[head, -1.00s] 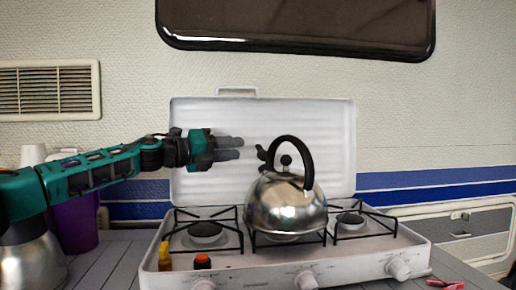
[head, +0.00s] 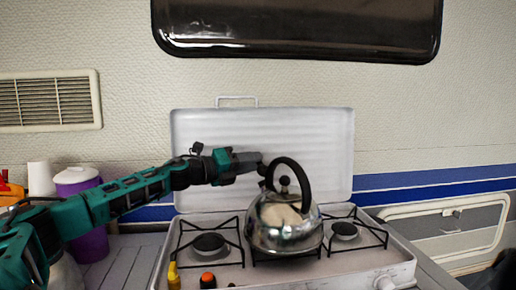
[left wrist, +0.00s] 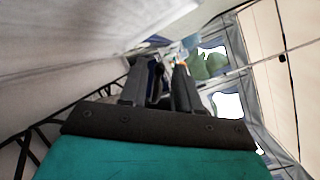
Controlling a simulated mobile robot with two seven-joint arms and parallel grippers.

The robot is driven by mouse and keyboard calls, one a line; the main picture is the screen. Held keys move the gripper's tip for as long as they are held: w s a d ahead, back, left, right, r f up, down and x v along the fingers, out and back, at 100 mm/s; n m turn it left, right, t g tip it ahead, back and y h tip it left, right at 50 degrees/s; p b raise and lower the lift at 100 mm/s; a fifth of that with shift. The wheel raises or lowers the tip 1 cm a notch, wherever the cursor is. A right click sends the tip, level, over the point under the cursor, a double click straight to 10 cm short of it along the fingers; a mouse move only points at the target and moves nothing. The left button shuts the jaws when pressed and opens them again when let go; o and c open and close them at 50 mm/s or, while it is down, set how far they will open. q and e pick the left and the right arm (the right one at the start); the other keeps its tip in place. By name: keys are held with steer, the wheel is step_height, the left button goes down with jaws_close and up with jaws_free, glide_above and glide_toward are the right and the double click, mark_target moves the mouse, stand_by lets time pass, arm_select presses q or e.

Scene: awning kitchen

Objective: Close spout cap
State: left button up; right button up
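The steel kettle (head: 284,225) with its arched black handle (head: 301,178) stands on the middle of the stove. Its black spout cap (head: 263,171) is at the upper left of the kettle, below the handle; I cannot tell how far it is tilted. My left gripper (head: 250,160) points right, with its fingertips just above and left of the cap. I cannot tell whether they touch it. In the left wrist view the two grey fingers (left wrist: 160,88) stand apart with a narrow gap. My right gripper is not in view.
The white stove's raised lid (head: 310,140) stands close behind my left gripper and the kettle. Burner grates (head: 210,243) flank the kettle. A purple container (head: 90,245) stands at the left behind my arm. Small yellow (head: 173,276) and orange-capped (head: 208,280) items are at the front.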

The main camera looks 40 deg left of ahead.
arm_select(q)
steer(key=shift+p+x, duration=1.25)
steer(key=shift+x, duration=0.05)
steer(key=shift+c, duration=0.3)
jaws_close()
